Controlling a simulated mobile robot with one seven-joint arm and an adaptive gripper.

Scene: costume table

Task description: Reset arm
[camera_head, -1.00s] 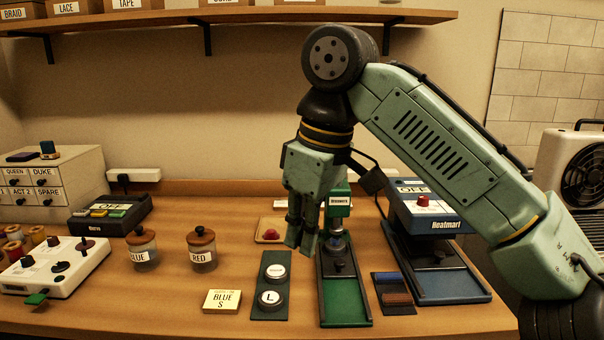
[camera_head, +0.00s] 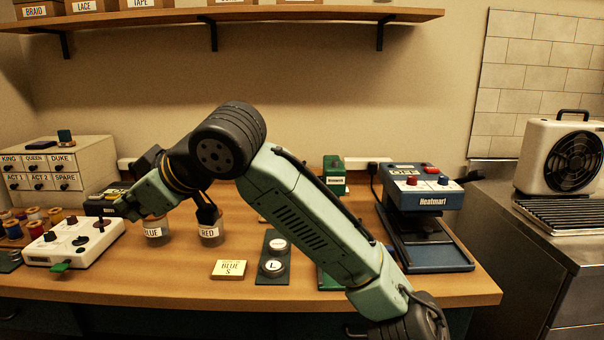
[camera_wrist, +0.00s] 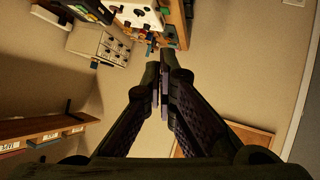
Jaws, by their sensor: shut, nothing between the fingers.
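My arm reaches from the lower right up to a raised elbow and down to the left in the head view. My gripper (camera_head: 123,209) points left, in front of the labelled jars and close to the white control box (camera_head: 72,243) in the picture. In the wrist view my gripper (camera_wrist: 163,78) has its fingertips together, with nothing seen between them. The arm hides the top of the BLUE jar (camera_head: 157,232) and part of the RED jar (camera_head: 211,233). It also covers much of the green press (camera_head: 334,172).
The blue Heatmart press (camera_head: 425,203) stands at the right of the table. A drawer cabinet (camera_head: 62,165) is at the left. A shelf (camera_head: 240,15) runs above.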

